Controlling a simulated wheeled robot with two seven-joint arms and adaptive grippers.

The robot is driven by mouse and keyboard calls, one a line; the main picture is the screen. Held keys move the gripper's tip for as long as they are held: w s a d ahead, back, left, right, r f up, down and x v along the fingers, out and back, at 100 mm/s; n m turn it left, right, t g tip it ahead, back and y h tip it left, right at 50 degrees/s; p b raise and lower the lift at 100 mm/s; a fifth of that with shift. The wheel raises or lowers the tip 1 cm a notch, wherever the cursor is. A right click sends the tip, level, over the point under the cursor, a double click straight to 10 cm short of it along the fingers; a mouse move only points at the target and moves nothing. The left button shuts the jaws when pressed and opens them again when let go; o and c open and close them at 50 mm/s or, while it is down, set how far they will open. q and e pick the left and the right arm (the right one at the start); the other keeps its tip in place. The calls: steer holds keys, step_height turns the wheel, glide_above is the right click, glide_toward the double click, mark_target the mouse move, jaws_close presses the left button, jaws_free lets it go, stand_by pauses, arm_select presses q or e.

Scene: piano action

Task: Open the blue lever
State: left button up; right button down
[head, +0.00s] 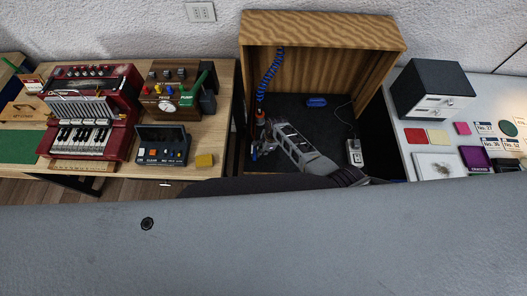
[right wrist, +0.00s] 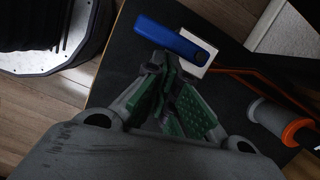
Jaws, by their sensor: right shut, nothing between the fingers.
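The blue lever (right wrist: 175,36) shows in the right wrist view as a blue bar angled along a white block (right wrist: 198,52). A small blue piece at the left edge of the wooden box in the head view (head: 254,153) looks like the same lever, mostly hidden by the gripper. My right gripper (right wrist: 162,62) is shut and empty, its green-padded fingertips just short of the bar. I cannot tell whether they touch it. In the head view my right gripper (head: 264,145) reaches leftward inside the box. My left gripper is not in view.
An orange-tipped tool (head: 260,117) hangs on a blue coiled hose (head: 270,72) close to my gripper. A blue object (head: 317,101) lies on the box's dark floor. A white socket block (head: 354,152) stands at right. The wooden box (head: 325,25) encloses the space.

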steer(key=shift+d, duration=0.15)
steer(key=shift+s+d+p, duration=0.2)
steer(key=shift+d+p, duration=0.85)
steer(key=shift+d, duration=0.8)
steer(key=p+v, duration=0.2)
steer(key=v, duration=0.8)
steer(key=shift+s+p, duration=0.2)
steer(key=shift+p, duration=0.2)
